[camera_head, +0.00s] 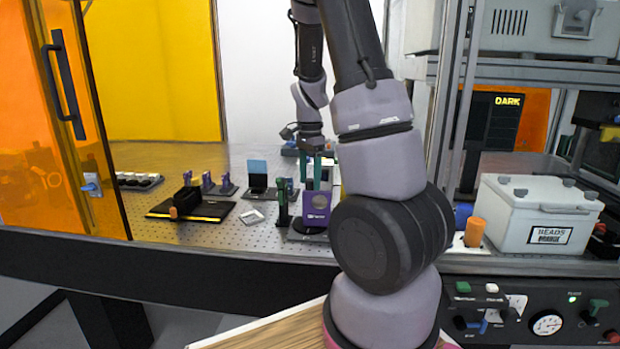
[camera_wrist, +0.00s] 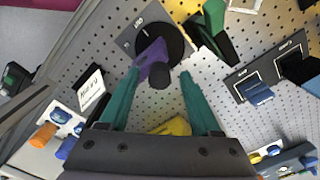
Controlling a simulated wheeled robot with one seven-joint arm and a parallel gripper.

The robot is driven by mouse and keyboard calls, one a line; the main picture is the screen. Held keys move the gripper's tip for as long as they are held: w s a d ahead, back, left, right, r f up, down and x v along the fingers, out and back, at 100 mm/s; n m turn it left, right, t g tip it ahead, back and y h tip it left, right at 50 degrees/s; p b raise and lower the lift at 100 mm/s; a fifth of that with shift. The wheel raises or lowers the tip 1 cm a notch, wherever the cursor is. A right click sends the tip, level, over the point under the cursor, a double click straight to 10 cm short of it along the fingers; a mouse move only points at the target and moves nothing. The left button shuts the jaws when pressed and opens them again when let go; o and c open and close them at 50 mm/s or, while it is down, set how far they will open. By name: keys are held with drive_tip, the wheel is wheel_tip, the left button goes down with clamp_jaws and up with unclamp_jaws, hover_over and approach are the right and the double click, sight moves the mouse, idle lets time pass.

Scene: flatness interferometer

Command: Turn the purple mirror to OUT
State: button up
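My gripper (camera_head: 311,182) has teal fingers and is just above the mirror.
A dark green mount (camera_wrist: 212,30) stands close to the right fingertip. A black mount with a blue block (camera_wrist: 258,92) is further right. A white label card (camera_wrist: 90,88) lies left. A DARK display (camera_head: 495,118) and a white BEADS box (camera_head: 538,212) are at the right.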

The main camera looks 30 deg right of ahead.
drive_tip(key=shift+r, duration=0.1)
wheel_tip(320, 180, up, 11)
drive_tip(key=shift+f, duration=0.2)
idle(0.6)
drive_tip(key=s+a+r+n+t+y, duration=0.1)
drive_tip(key=s+a+r+n+t, duration=0.2)
drive_tip(key=s+a+r+n, duration=0.3)
drive_tip(key=s+a+r+n+t+y, duration=0.1)
drive_tip(key=s+a+r+n+t, duration=0.3)
drive_tip(key=s, duration=0.7)
drive_tip(key=a+r+n, duration=0.1)
drive_tip(key=a+n, duration=0.1)
drive_tip(key=a, duration=0.1)
drive_tip(key=shift+s+a+r, duration=0.25)
drive_tip(key=shift+s+r, duration=0.1)
drive_tip(key=shift+s, duration=0.05)
idle(0.6)
